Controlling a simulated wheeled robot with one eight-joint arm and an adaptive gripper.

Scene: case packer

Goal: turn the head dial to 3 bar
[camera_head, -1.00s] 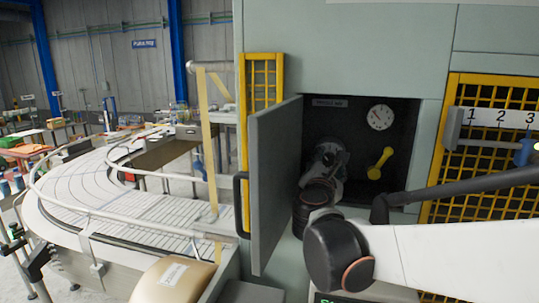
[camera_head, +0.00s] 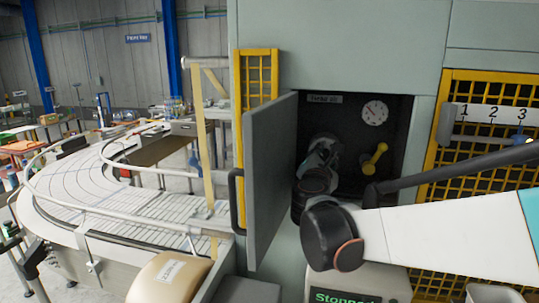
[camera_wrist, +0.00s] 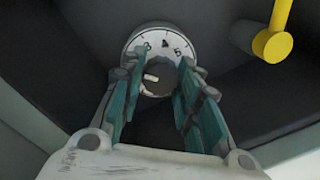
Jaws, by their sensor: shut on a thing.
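The head dial (camera_wrist: 133,50) is a pale round scale at the top of the wrist view, with 3, 4 and 5 readable along its top edge. Its dark knob (camera_wrist: 160,86) has a white mark that points left; a finger hides the scale there, so I cannot read the setting. My gripper (camera_wrist: 158,98) is shut on the knob, with a teal-padded finger on each side. In the head view, a round white gauge (camera_head: 375,112) with a dark needle hangs inside the open compartment; its reading is too small to tell. The dial is hidden in the head view.
A yellow lever (camera_head: 374,159) sits just right of the dial; it also shows in the wrist view (camera_wrist: 275,38). The grey compartment door (camera_head: 268,185) stands open on the left. A screen (camera_head: 345,299) reads "Stopped". A yellow mesh guard (camera_head: 470,90) is at right.

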